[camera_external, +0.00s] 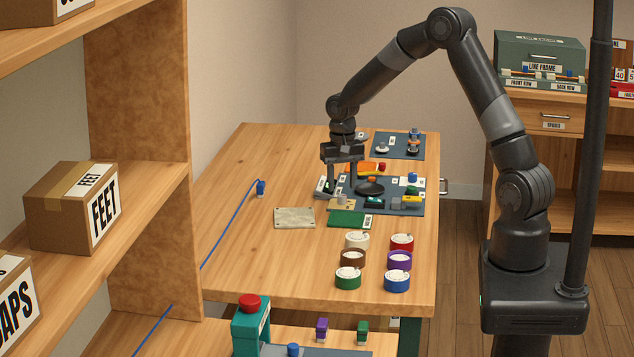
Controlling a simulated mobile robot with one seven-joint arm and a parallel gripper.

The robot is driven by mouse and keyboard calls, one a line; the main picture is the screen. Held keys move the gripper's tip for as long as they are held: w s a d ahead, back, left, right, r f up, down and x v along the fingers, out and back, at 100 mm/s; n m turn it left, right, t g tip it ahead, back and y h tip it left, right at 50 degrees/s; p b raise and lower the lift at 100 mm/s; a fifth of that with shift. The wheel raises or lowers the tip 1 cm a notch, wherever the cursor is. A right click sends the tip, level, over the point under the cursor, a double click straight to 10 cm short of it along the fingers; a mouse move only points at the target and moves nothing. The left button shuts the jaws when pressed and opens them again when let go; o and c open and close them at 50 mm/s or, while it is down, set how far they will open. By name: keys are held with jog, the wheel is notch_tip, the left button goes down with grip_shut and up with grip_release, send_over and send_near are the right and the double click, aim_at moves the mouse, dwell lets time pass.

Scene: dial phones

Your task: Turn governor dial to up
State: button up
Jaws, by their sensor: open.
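My gripper (343,187) points down over the table with its two fingers apart, above the left edge of a dark board (418,210) crowded with small parts. A round black disc (370,188) lies on this board just right of the fingers. No readable label marks the governor dial, so I cannot tell whether this disc is it or which way it points. A small dark part with a pale label (322,187) is beside the left finger; the fingers hide some of the board's left side.
A second dark board (387,153) with small parts lies farther back. In front are a beige plate (294,217), a green plate (346,219) and several round coloured tubs, including a red one (402,243). A blue cable (224,231) crosses the left of the table, which is otherwise largely clear.

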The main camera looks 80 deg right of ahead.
aim_at(342, 195)
jog(key=shift+f, duration=1.95)
jog(key=shift+c, duration=0.5)
grip_shut()
